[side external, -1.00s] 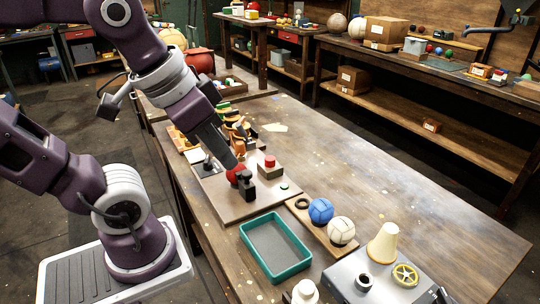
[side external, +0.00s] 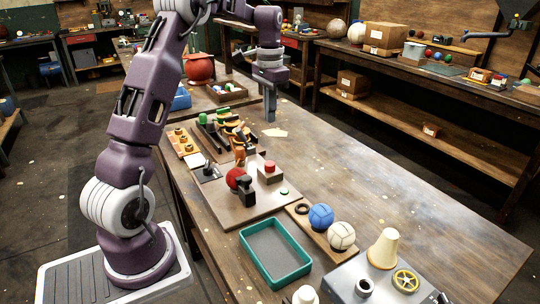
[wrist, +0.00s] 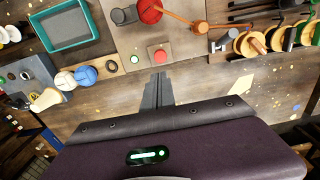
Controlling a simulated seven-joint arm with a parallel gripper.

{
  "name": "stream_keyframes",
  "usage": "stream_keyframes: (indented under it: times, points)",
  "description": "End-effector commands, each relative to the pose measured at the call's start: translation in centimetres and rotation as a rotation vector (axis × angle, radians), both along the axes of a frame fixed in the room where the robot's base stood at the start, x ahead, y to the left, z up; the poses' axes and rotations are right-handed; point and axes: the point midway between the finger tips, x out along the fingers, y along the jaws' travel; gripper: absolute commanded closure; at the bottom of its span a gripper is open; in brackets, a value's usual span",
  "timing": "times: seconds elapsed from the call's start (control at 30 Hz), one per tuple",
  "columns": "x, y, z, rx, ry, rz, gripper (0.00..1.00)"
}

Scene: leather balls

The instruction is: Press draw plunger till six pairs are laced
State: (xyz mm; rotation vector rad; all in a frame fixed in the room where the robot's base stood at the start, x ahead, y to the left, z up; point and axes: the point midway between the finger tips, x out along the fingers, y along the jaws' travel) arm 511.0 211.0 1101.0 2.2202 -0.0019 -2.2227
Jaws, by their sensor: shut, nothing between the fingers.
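A red button (side external: 269,164) on a small block, which may be the draw plunger, stands on a flat board (side external: 225,207). The button also shows in the wrist view (wrist: 161,55). A red ball (side external: 234,178) sits by a black clamp-like part (side external: 248,192) on the same board. In the wrist view an orange strand (wrist: 190,20) runs from the red ball (wrist: 149,11) to the right. My gripper (side external: 270,119) is shut and empty, raised over the table well behind the button. Its fingertips (wrist: 158,76) point toward the board. I cannot make out laced pairs.
A teal tray (side external: 244,236), blue ball (side external: 320,216) and cream ball (side external: 341,235) lie toward the front. A cream cone (side external: 385,248) stands on a grey box. Spools and tools (side external: 236,132) crowd behind the board. The table's right side is clear.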

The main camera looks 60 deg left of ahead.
Motion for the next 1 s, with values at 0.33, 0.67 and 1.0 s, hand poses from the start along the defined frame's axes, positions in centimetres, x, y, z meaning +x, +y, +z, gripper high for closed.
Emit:
stream_keyframes:
  times: [0.33,0.67,1.0]
  points:
    - [-0.1,-0.1,-3.4,-0.002,0.003,0.001,1.0]
    - [-0.1,-0.1,-10.6,-0.002,0.002,0.001,1.0]
    - [0.0,-0.1,-13.9,0.001,-0.001,0.001,1.0]
